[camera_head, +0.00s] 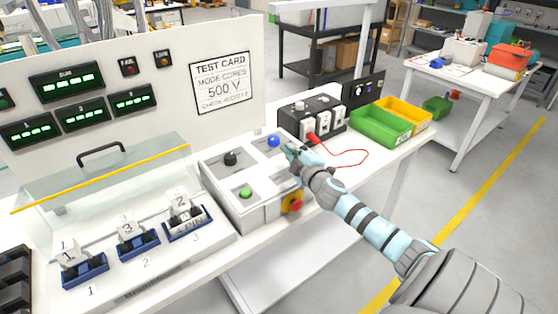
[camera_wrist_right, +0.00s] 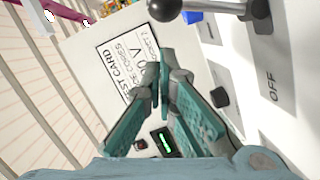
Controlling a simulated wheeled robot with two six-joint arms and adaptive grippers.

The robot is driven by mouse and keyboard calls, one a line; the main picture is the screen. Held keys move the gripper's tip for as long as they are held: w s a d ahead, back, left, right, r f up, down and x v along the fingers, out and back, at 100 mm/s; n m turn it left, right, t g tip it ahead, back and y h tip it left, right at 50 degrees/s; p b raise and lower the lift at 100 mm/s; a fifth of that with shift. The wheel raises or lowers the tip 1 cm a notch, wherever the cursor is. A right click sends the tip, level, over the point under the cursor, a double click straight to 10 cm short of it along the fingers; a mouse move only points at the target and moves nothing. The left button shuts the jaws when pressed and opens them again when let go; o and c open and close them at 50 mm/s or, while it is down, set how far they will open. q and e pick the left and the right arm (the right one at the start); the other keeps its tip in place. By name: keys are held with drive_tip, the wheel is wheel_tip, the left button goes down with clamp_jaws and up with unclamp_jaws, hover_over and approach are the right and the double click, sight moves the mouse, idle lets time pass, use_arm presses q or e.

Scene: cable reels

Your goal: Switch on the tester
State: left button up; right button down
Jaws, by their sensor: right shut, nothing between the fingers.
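The tester is a light grey box (camera_head: 215,180) on the white bench. Its top carries a black knob (camera_head: 230,158), a blue button (camera_head: 273,141) and a green button (camera_head: 246,193). My right gripper (camera_head: 290,151) is shut and empty over the box's right rear part, just right of the blue button. In the right wrist view, a metal lever with a black ball end (camera_wrist_right: 165,9) stands beside the shut fingers (camera_wrist_right: 163,68), apart from them. An OFF label (camera_wrist_right: 272,88) shows on the panel near it. In the head view my gripper hides the lever. My left gripper is out of view.
A red and yellow stop button (camera_head: 294,203) is on the box's front side. A clear cover (camera_head: 100,175) with a black handle stands at left, by several numbered plugs. A black socket unit (camera_head: 312,118) with a red lead and green and yellow bins (camera_head: 380,127) lie to the right.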

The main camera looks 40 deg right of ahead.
wheel_tip(320, 180, up, 3)
drive_tip(key=w+a+p, duration=0.2)
drive_tip(key=p, duration=0.1)
drive_tip(key=b+v, duration=0.1)
drive_tip(key=v, duration=0.8)
drive_tip(key=shift+s+a, duration=0.2)
drive_tip(key=shift+s, duration=0.15)
drive_tip(key=shift+w+f, duration=0.1)
drive_tip(key=shift+f, duration=0.1)
